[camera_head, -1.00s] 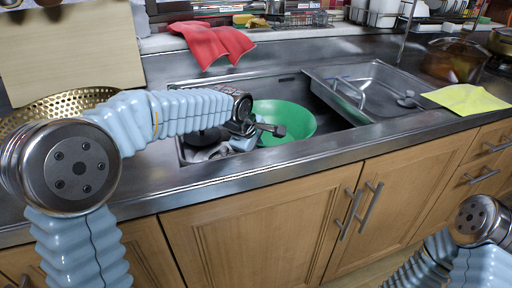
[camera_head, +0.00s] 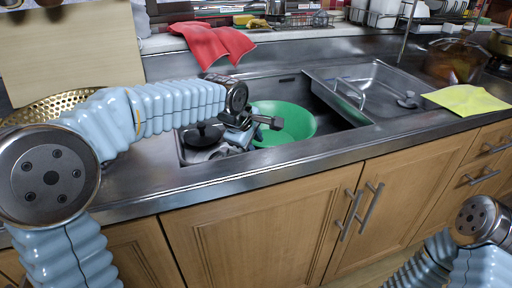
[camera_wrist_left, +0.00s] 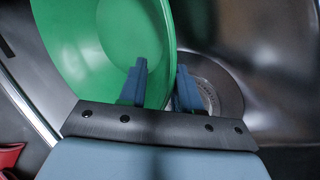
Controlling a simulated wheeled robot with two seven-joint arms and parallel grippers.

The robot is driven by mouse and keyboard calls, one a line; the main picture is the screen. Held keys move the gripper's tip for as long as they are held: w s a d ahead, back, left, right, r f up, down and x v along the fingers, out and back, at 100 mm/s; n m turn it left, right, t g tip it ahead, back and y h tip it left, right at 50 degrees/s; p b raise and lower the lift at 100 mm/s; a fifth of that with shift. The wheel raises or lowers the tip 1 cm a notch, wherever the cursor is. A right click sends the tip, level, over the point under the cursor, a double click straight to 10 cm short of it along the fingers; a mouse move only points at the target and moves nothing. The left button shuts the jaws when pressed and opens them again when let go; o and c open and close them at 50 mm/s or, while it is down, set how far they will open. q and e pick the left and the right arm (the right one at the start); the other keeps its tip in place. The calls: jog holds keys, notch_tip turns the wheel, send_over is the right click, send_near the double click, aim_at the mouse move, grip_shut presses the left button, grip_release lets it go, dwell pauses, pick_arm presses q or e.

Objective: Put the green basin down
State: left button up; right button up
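The green basin (camera_head: 299,118) sits tilted in the left bowl of the steel sink in the head view. It also fills the upper left of the left wrist view (camera_wrist_left: 92,38). My left gripper (camera_head: 268,123) is over the basin's left part. In the left wrist view its two blue fingers (camera_wrist_left: 161,85) stand apart, one over the basin's inside and one beyond its rim, with a visible gap between them. The rim lies close to the outer finger; whether it touches is unclear. My right arm shows at the lower right, but its gripper is out of view.
A dark-lidded item (camera_head: 203,134) lies in the sink left of the basin. A drain (camera_wrist_left: 213,85) shows beyond the rim. A red cloth (camera_head: 214,44) hangs behind, and a yellow cloth (camera_head: 467,99) lies on the right counter. The right sink bowl (camera_head: 385,88) is mostly clear.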

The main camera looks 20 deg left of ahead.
pick_arm(q)
jog(key=v, duration=0.8)
jog(key=shift+s+r, duration=0.15)
jog(key=shift+r, duration=0.1)
